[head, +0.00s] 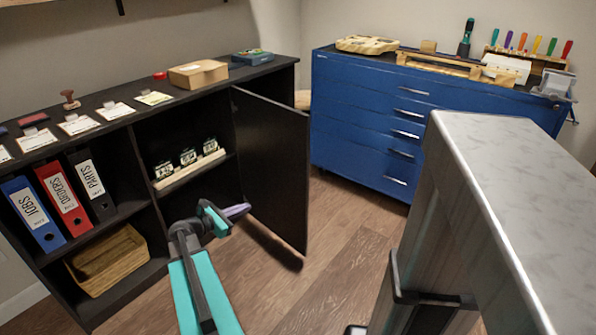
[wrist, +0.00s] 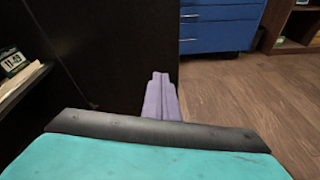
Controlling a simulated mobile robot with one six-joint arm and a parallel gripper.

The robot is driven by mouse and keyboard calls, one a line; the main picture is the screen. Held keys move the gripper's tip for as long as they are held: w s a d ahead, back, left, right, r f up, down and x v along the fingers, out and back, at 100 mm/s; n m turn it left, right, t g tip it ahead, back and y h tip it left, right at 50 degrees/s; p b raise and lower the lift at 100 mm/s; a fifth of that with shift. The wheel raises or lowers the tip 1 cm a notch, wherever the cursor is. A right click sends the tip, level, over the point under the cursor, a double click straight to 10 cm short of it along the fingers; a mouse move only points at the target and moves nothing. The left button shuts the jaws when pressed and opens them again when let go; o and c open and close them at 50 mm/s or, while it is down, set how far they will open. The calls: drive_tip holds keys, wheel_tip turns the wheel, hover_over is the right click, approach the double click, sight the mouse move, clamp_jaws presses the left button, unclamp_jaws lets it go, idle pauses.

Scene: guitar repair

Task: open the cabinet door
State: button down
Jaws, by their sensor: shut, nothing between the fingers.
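The black cabinet door (head: 272,165) stands swung well out from the black cabinet (head: 140,190), so its inner compartment shows. In the wrist view the door (wrist: 115,50) is a dark panel in front of my gripper. My gripper (head: 242,210) is low in front of the open compartment, on the inner side of the door. Its purple fingers (wrist: 161,97) are together with nothing between them. They overlap the door's lower part in the picture; I cannot tell whether they touch it. No handle shows on this side of the door.
A blue drawer cabinet (head: 365,140) stands behind the door. A marble-topped counter (head: 510,190) is close on the right. Wood floor (head: 310,270) is clear between them. Binders (head: 62,200) and a basket (head: 108,260) fill the left shelves; small boxes (head: 188,157) stand behind the opening.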

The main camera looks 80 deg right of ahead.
sight(304, 160)
drive_tip(key=s+d+r+n+g+h+b, duration=0.1)
drive_tip(key=s+d+r+g+b, duration=0.1)
drive_tip(key=s+d+r, duration=0.5)
wheel_tip(304, 160, up, 2)
drive_tip(key=shift+s+d+n+g+h, duration=0.15)
drive_tip(key=shift+s+n+g+h, duration=0.2)
drive_tip(key=shift+s, duration=0.65)
drive_tip(key=b+x, duration=0.3)
drive_tip(key=x, duration=1.1)
